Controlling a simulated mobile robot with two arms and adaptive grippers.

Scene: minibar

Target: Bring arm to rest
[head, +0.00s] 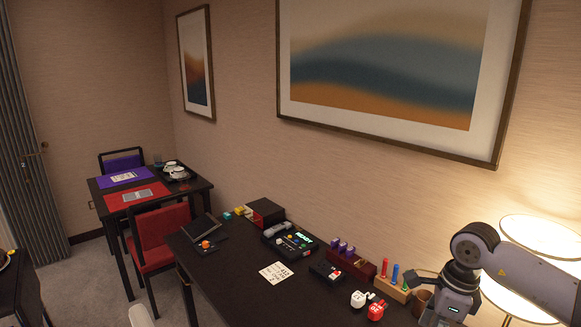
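My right arm comes in from the right edge, bends at a joint in front of the lamp and points down over the near right end of the dark counter (225,272). The body of my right gripper (440,314) shows at the bottom edge. Its fingers are cut off or too dark to tell open from shut, and I cannot tell whether it holds anything. It is just right of a red plug-like item (376,310) and a white one (358,298).
On the counter are a wooden block with coloured pegs (393,284), a dark rack with purple items (345,260), a lit panel (290,240), a card (276,272) and a tilted tablet (202,229). A lit lamp (540,235) stands at right. A red chair (160,238) is at left.

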